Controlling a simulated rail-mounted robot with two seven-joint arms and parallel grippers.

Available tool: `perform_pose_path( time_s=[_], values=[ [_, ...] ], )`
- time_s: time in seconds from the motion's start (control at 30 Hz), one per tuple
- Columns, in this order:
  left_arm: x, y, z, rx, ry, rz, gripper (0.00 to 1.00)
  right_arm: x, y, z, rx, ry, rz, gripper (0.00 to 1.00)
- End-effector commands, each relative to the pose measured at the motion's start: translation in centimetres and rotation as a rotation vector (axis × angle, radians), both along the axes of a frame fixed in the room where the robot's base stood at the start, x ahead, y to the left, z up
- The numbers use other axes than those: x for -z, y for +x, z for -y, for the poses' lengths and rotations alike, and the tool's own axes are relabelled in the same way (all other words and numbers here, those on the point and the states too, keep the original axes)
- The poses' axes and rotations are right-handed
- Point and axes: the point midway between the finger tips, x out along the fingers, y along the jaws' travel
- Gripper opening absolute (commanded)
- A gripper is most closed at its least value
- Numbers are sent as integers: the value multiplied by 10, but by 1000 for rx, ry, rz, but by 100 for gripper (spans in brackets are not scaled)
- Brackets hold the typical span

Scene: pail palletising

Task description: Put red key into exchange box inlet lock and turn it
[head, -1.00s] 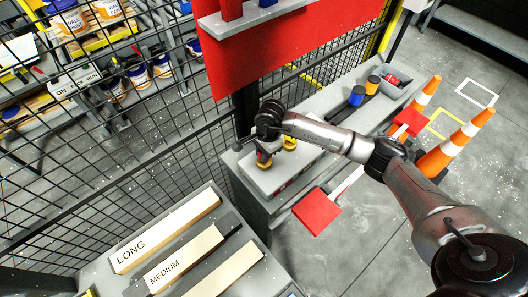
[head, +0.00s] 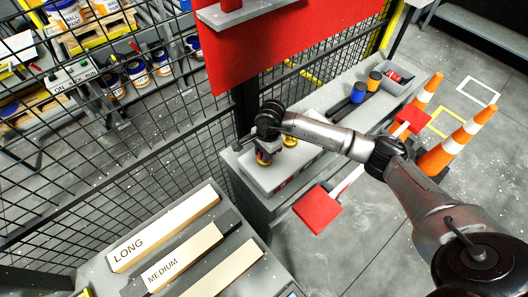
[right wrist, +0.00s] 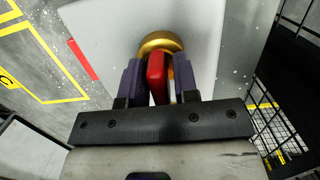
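My right gripper (head: 265,157) is over the light grey exchange box (head: 262,183) in the head view. In the right wrist view its dark purple fingers (right wrist: 160,82) are closed on a red key (right wrist: 156,76). The key's far end meets or lies just in front of a round brass lock (right wrist: 160,42); the fingers and key hide whether it is inserted. A brass lock (head: 290,141) also shows on the box beside the gripper in the head view. My left gripper is not in view.
A black mesh fence (head: 120,180) stands behind the box. A red panel (head: 280,45) hangs above. A bench with LONG and MEDIUM boards (head: 165,230) is at the lower left. Orange cones (head: 458,140) stand right.

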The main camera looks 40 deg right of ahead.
Motion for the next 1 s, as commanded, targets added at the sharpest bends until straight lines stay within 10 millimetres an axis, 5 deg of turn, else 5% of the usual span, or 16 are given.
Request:
perform_pose_path(
  time_s=[0.17, 0.53, 1.0],
  values=[
    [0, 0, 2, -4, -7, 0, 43, 0, 0, 0, 0, 0, 0, 45],
    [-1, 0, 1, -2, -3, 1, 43, -9, 1, 2, 0, 0, 2, 45],
    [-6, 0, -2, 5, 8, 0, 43, -95, 0, 14, 0, -1, 3, 45]
  ],
)
